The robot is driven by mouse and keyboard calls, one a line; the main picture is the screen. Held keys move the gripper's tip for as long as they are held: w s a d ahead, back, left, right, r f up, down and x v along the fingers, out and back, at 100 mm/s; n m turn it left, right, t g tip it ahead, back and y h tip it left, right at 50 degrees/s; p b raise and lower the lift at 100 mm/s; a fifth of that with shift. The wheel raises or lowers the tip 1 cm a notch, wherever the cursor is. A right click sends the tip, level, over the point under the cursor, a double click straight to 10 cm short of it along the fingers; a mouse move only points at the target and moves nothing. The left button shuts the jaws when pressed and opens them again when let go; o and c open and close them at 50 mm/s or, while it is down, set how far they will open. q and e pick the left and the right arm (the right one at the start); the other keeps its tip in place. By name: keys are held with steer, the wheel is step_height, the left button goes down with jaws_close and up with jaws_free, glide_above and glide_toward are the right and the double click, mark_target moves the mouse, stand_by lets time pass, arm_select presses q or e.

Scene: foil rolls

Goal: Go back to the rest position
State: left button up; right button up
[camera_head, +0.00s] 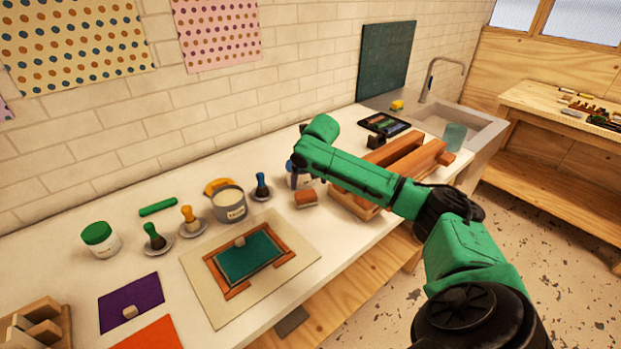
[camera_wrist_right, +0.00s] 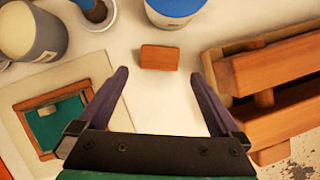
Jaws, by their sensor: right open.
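My right arm reaches in from the right over the worktable (camera_head: 60,240) in the head view; its green links hide most of its gripper there. In the right wrist view my right gripper (camera_wrist_right: 158,78) is open, with its two dark fingers wide apart and nothing between them. A small red-brown block (camera_wrist_right: 159,57) lies on the table beyond the fingertips. It also shows in the head view (camera_head: 306,199), just below the arm's end. My left gripper is in neither view.
A wooden press-like frame (camera_wrist_right: 275,72) stands right of the gripper. A blue-lidded jar (camera_wrist_right: 176,8) is beyond the block. A grey tin (camera_head: 229,203), a green-lidded jar (camera_head: 100,240) and a teal plate in a wooden frame (camera_head: 250,257) are to the left.

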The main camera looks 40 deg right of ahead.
steer(key=v, duration=0.3)
stand_by(0.5)
